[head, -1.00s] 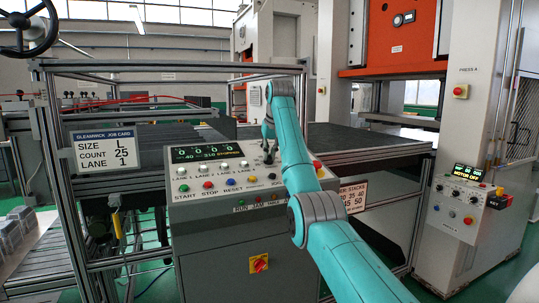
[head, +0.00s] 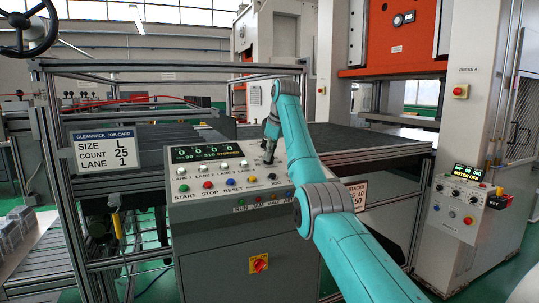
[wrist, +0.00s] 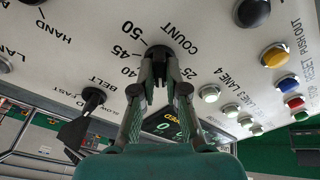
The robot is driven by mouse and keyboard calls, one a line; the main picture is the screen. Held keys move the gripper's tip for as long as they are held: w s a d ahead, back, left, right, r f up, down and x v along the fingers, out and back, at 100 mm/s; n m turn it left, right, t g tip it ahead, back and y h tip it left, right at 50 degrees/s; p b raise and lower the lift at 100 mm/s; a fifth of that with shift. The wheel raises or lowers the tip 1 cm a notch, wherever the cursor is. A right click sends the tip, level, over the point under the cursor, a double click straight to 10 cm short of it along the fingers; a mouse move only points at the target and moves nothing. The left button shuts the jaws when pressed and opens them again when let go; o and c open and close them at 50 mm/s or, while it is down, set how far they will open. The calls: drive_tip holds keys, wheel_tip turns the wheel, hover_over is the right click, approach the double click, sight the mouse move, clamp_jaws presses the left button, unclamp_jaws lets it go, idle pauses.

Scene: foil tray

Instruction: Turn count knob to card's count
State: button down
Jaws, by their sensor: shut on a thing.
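The job card (head: 104,149) at the left of the head view reads SIZE L, COUNT 25, LANE 1. The dark count knob (wrist: 159,50) sits on the grey sloped control panel (head: 219,211), with numbers including 40, 45 and 50 printed around it. My gripper (wrist: 160,64) is shut on the knob, one finger on each side; it also shows over the panel's right part in the head view (head: 269,156). The fingers hide part of the knob, and its pointer is not clear. The panel display (head: 206,153) appears to show a set value of 30.
START, STOP and RESET buttons line the panel's front. Metal frame posts stand left of the panel.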

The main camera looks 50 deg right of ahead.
drive_tip(key=n, duration=0.5)
drive_tip(key=shift+n+y, duration=0.3)
drive_tip(key=shift+n, duration=0.1)
drive_tip(key=n, duration=0.5)
drive_tip(key=shift+g, duration=0.4)
drive_tip(key=shift+n, duration=0.3)
drive_tip(key=c, duration=1.2)
unclamp_jaws()
